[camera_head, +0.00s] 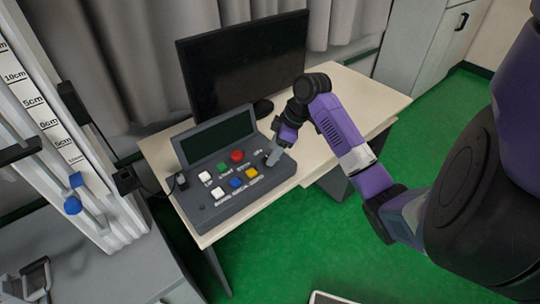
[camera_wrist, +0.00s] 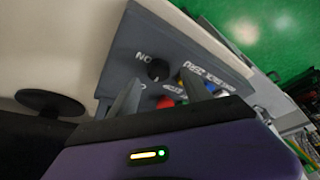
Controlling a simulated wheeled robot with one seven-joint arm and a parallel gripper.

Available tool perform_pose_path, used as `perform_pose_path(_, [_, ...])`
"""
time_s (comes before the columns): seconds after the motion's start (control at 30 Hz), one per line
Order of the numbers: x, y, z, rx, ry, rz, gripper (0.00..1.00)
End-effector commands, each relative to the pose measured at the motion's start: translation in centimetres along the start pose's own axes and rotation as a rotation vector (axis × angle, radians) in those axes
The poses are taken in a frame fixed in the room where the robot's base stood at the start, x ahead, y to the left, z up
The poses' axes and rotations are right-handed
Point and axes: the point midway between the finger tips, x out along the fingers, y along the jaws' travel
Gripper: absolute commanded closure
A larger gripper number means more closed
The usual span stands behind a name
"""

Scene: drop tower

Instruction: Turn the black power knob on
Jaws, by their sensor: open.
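The black power knob (camera_wrist: 157,70) shows in the wrist view on the grey control console, with the label "ON" beside it. My gripper (camera_wrist: 160,86) is open, its two grey fingers apart, one on each side of the knob in this view. I cannot tell how far the fingertips are from the knob in depth. In the head view my gripper (camera_head: 272,154) is over the right end of the control console (camera_head: 216,214). The knob cannot be made out clearly there, as the gripper covers that area.
The console carries white, green, red, blue and yellow buttons and a raised dark screen (camera_head: 218,137). A black monitor (camera_head: 245,65) stands behind it on the light table (camera_head: 345,105). A tower with a centimetre scale (camera_head: 48,115) stands at the left.

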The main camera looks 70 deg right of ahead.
Motion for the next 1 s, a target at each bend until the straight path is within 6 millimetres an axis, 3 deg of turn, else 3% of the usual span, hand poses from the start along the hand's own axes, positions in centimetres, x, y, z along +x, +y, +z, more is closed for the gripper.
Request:
perform_pose_path(0.2, [2.2,0.0,0.0,0.001,0.001,0.0,0.43])
perform_pose_path(0.53, [2.7,0.0,0.0,0.001,0.001,0.001,0.43])
perform_pose_path(0.83, [2.6,0.0,0.0,0.001,0.001,0.001,1.0])
perform_pose_path(1.0, [2.6,0.0,-0.1,0.006,0.001,0.003,1.0])
